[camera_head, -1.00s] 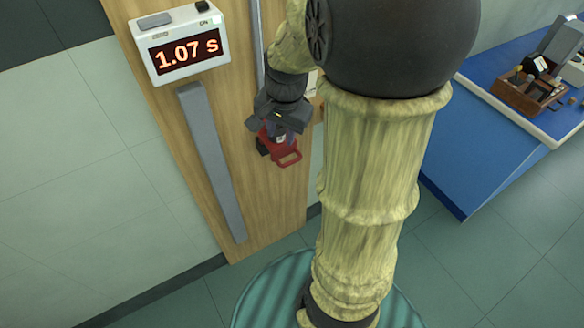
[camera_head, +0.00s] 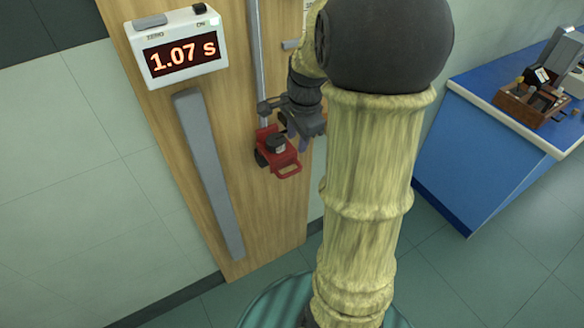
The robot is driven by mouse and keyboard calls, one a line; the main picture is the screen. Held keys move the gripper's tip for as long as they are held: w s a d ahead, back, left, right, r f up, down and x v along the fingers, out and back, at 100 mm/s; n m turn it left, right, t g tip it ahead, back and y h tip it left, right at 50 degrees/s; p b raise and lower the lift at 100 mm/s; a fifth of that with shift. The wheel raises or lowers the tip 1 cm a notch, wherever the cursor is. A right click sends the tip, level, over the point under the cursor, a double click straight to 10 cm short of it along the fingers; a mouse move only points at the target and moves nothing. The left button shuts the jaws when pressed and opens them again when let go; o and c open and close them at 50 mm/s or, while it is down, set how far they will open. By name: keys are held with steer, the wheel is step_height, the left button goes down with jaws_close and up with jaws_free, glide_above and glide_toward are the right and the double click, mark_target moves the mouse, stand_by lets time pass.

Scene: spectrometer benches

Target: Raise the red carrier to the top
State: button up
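The red carrier (camera_head: 285,158) sits low on a vertical metal rail (camera_head: 257,60) fixed to a wooden board. It has a dark round knob-like part on top and a red loop handle at its front right. My gripper (camera_head: 303,140) hangs just right of and above the carrier, close beside its upper right side. Whether they touch is unclear. The finger gap is too small and dark to read. The upper rail runs out of the picture, so its top is not seen.
A timer (camera_head: 183,50) reading 1.07 s is on the board's upper left. A grey strip (camera_head: 210,175) runs down the board below it. A blue bench (camera_head: 470,150) with a wooden box (camera_head: 528,100) stands at right, with open floor before it.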

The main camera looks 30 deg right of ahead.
mark_target(291, 173)
steer(key=f, duration=0.4)
steer(key=w+f, duration=0.1)
steer(key=f, duration=0.3)
steer(key=w+f, duration=0.1)
steer(key=f, duration=0.3)
steer(key=shift+w+f, duration=0.15)
steer(key=shift+f, duration=0.25)
steer(key=shift+w+a+f, duration=0.15)
steer(key=shift+w+f, duration=0.05)
steer(key=shift+f, duration=0.35)
steer(key=shift+s, duration=0.15)
jaws_close()
